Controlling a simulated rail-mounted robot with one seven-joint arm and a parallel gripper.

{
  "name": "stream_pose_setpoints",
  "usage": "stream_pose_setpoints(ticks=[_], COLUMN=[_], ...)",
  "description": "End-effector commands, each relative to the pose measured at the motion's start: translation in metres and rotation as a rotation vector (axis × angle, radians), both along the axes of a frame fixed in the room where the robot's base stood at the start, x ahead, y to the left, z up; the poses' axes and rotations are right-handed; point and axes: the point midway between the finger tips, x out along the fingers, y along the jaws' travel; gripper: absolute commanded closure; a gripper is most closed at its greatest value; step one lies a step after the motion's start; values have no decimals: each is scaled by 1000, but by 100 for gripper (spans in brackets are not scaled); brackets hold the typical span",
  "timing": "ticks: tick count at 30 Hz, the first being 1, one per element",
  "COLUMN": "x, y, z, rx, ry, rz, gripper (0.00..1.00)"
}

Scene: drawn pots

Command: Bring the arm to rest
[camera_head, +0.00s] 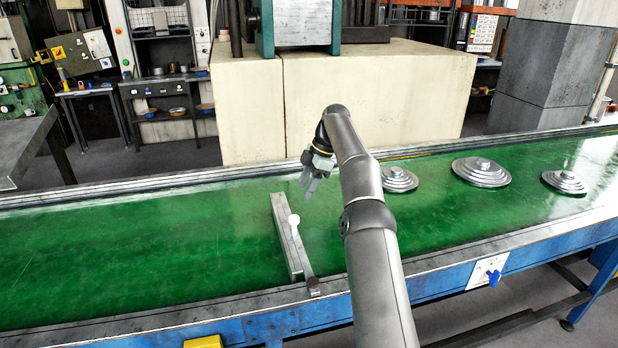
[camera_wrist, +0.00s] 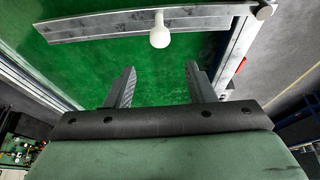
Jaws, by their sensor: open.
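My gripper (camera_head: 311,184) hangs above the green conveyor belt (camera_head: 140,245), just right of a metal bar lying across the belt. In the wrist view my gripper (camera_wrist: 163,88) has its two fingers spread well apart, with only green belt between them. My arm reaches in from the bottom of the head view and bends down at the wrist.
The metal bar (camera_head: 281,232) has a white knob (camera_head: 294,219) on it; the knob also shows in the wrist view (camera_wrist: 160,36). Several stepped metal lids lie on the belt to the right, one of them large (camera_head: 481,173). The belt left of the bar is clear.

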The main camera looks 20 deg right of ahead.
Motion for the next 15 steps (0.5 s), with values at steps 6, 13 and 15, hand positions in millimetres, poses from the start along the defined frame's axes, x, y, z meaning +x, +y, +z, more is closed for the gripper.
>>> stream_pose_setpoints(ticks=[6, 13, 15], x=[0, 0, 0], y=[-6, -6, -6], z=[16, 16, 16], rx=[0, 0, 0], ry=[2, 2, 1], rz=[1, 1, 0], gripper=[50, 50, 50])
